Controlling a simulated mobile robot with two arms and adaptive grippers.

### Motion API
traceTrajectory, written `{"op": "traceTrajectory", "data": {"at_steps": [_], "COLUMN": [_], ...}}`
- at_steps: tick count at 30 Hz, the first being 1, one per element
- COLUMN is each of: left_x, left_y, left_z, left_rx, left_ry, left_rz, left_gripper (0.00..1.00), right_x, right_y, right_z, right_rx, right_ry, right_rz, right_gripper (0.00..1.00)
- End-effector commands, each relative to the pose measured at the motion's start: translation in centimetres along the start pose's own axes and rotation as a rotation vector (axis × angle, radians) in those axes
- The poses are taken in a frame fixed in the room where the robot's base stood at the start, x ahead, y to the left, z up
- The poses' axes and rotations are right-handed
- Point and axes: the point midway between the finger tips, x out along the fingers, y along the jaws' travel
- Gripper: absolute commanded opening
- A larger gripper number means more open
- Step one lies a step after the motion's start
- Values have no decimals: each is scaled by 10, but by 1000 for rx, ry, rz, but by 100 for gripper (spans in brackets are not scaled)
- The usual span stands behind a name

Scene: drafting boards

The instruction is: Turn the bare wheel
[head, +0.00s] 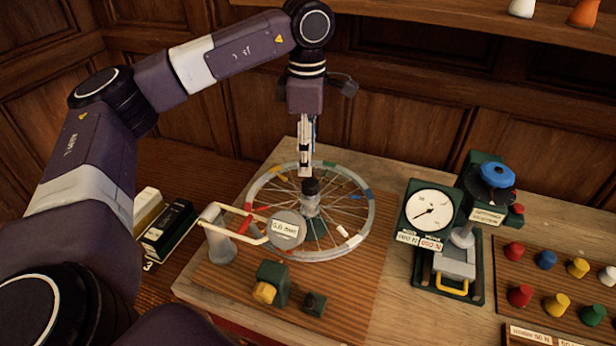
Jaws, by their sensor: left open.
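The bare wheel (345,252) is a grey rim with thin spokes and several coloured marks, red, green, yellow, blue and white. It lies about level over a ribbed brown mat (365,295), around a dark-topped hub post (311,200). My left gripper (305,174) points straight down over the far part of the wheel, just behind the hub. It is open, with its fingers seen nearly edge-on and nothing visible between them. I cannot tell whether the fingertips touch the spokes. My right gripper is not in view.
A pale forked arm with a round labelled disc (287,229) reaches over the wheel's near left from a grey post (217,240). A green block (273,279) stands in front. A dial gauge (430,212) stands right, beside coloured pegs (546,259). Boxes (168,228) lie left.

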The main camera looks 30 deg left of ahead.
Motion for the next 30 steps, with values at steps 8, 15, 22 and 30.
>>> {"op": "traceTrajectory", "data": {"at_steps": [8,15,22,30], "left_x": [40,68,74,74], "left_y": [-2,-2,-1,-2], "left_z": [0,1,2,2], "left_rx": [2,2,2,2], "left_ry": [2,-2,-4,-4], "left_rz": [-5,-3,-2,-3], "left_gripper": [47,47,47,28], "right_x": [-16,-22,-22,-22], "right_y": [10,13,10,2], "right_z": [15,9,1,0], "right_rx": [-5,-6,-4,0], "right_ry": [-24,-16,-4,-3], "right_rz": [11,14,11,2], "right_gripper": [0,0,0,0]}}
